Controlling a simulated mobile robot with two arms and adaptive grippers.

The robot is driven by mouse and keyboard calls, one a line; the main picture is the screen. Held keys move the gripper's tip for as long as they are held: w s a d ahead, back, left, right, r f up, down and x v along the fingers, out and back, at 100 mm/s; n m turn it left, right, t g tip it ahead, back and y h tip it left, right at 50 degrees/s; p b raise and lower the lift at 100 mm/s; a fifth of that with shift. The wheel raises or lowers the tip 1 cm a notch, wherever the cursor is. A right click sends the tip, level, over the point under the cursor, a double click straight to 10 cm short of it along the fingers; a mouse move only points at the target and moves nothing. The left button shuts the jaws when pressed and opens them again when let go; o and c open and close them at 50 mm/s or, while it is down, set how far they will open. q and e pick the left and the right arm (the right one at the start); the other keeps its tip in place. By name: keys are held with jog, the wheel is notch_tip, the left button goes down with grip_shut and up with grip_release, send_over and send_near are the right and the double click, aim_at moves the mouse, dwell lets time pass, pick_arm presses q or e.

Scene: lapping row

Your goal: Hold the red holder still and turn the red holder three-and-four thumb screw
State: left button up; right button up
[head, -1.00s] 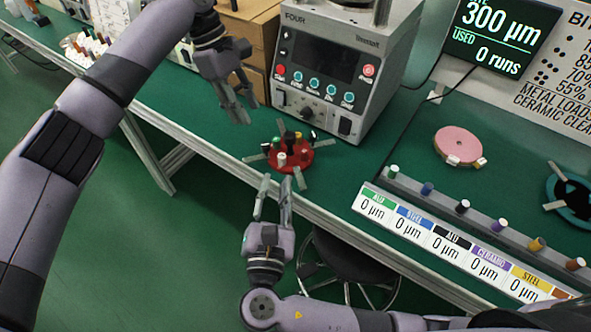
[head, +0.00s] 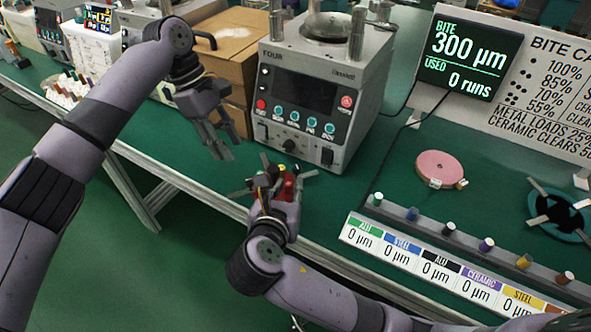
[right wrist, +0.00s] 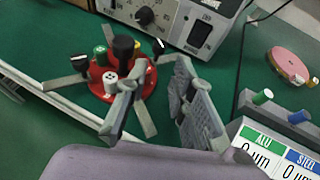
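The red holder (right wrist: 99,88) lies on the green bench. It is a red disc with grey flat arms and white, green and black cylinders on top. Small black knobs stand at its edge (right wrist: 79,62); I cannot tell which is the three-and-four thumb screw. In the head view the holder (head: 287,187) is largely hidden behind my right gripper (head: 272,180). In the right wrist view the right gripper (right wrist: 160,100) is open, its fingers apart with nothing between them; one finger overlaps the holder's near side. My left gripper (head: 224,142) is open and empty, above and left of the holder.
The machine marked FOUR (head: 320,95) stands just behind the holder. A cardboard box (head: 225,45) is behind the left gripper. To the right are a pink disc (head: 440,168), a teal ring (head: 560,215) and a rack of coloured pegs (head: 450,243). The bench's front edge is close.

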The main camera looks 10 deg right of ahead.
aim_at(296, 170)
jog(key=x, duration=1.1)
jog(key=shift+c, duration=0.2)
grip_shut()
